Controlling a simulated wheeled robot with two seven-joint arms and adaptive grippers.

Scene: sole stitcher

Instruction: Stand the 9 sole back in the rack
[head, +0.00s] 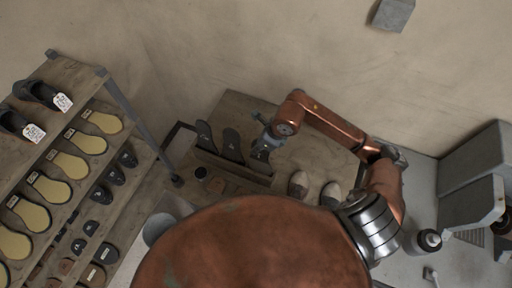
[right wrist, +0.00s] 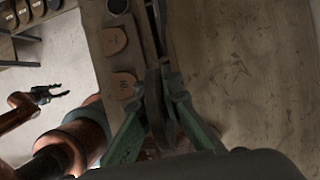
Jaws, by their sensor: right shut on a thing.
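My right gripper (head: 264,143) is shut on a dark sole (head: 260,156) at the right end of the wooden rack (head: 236,167). The sole stands roughly upright at the rack; whether its lower end is in a slot is hidden. Two more dark soles, the left one (head: 205,133) and the middle one (head: 232,144), stand in the rack to its left. In the right wrist view the right gripper's green fingers (right wrist: 158,105) close on the dark sole (right wrist: 153,88), seen edge-on. My left gripper (right wrist: 52,94) shows there at the left, open and empty, away from the rack.
Brown heel-shaped pieces (right wrist: 122,85) lie on the bench beside the rack, near a dark round cup (head: 201,172). A pair of shoes (head: 299,184) stands right of the rack. A shelf (head: 115,98) with soles and shoes fills the left. Grey machinery (head: 468,187) stands at right.

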